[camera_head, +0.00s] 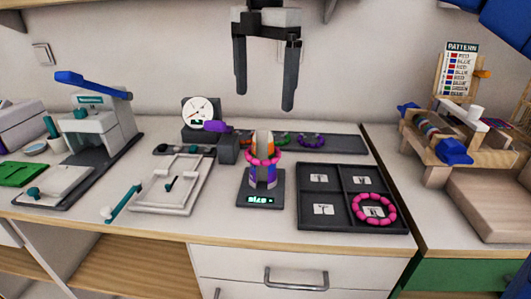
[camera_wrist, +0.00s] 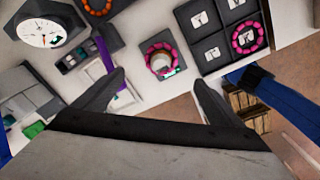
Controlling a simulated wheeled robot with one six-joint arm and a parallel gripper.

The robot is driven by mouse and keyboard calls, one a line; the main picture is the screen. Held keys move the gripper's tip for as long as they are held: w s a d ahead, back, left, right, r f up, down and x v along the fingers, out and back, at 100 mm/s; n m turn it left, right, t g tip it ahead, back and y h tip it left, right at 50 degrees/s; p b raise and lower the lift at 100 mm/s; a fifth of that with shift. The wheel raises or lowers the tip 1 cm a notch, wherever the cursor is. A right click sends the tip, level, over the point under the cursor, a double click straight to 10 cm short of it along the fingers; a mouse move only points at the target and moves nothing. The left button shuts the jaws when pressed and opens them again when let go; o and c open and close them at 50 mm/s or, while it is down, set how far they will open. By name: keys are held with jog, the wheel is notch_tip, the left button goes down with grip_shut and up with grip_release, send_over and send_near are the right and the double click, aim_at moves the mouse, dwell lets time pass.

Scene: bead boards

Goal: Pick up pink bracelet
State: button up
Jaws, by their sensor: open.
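One pink bracelet (camera_head: 249,160) is around an upright stand (camera_head: 264,140) on a dark digital scale (camera_head: 245,190); in the wrist view this bracelet (camera_wrist: 152,51) is just beyond the space between my fingers. A second pink bracelet (camera_head: 358,209) lies in the front right compartment of a dark divided tray (camera_head: 340,222), and it also shows at the upper right of the wrist view (camera_wrist: 235,42). My gripper (camera_head: 265,98) is open and empty, high above the counter over the scale, touching neither bracelet. Its spread fingers (camera_wrist: 158,80) show in the wrist view.
A round dial gauge (camera_head: 197,112) stands behind, with a purple object (camera_head: 215,126) beside it. A dark strip (camera_head: 345,145) with coloured bracelets lies at the back. A white press (camera_head: 100,125) and pale tray (camera_head: 172,185) are left; a wooden bead loom (camera_head: 440,150) is right.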

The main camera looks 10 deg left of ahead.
notch_tip(320, 180, down, 13)
jog(key=shift+f, duration=0.2)
dwell(0.5)
jog(key=c, duration=1.2)
jog(key=shift+r, duration=0.1)
notch_tip(320, 180, up, 10)
jog(key=shift+f, duration=0.1)
